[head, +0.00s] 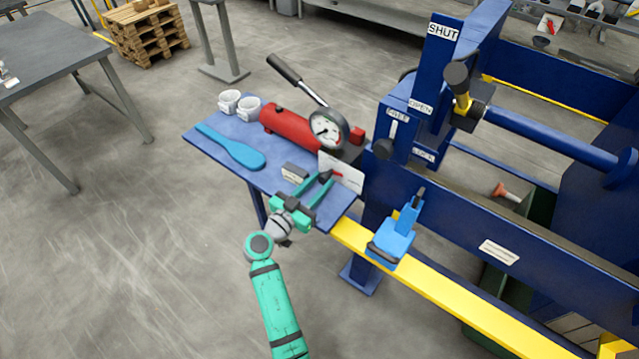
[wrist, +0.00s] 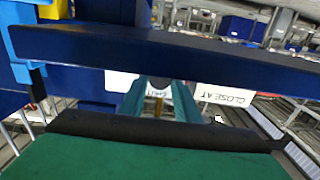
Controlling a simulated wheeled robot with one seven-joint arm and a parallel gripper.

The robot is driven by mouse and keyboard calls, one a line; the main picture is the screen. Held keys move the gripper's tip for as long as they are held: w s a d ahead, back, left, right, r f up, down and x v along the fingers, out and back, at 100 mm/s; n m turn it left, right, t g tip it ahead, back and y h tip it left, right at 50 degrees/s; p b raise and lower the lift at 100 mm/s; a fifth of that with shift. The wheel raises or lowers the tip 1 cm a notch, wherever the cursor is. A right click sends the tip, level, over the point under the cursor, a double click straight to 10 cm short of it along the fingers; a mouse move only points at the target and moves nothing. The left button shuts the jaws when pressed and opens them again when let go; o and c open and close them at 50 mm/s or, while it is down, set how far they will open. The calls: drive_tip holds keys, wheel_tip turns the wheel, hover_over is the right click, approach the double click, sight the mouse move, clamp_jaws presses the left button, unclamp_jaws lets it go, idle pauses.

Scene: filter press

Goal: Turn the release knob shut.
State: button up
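The red hand pump (head: 290,128) lies on the blue side shelf, with a round dial gauge (head: 329,127) at its right end and a black-gripped lever.
The blue press frame (head: 450,200), with FREE/LOCK and SHUT/OPEN levers, stands right. A blue bar (wrist: 160,48) crosses the wrist view.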

drive_tip(key=shift+n, duration=0.3)
drive_tip(key=n, duration=0.2)
drive_tip(key=shift+a+n, duration=0.1)
drive_tip(key=shift+n, duration=0.2)
drive_tip(key=n, duration=0.4)
drive_tip(key=shift+a+f+n, duration=0.1)
drive_tip(key=shift+n, duration=0.2)
drive_tip(key=n, duration=0.5)
drive_tip(key=shift+w+f+n, duration=0.1)
drive_tip(key=shift+n, duration=0.8)
drive_tip(key=shift+a+n, duration=0.1)
drive_tip(key=shift+n, duration=0.2)
drive_tip(key=o, duration=0.7)
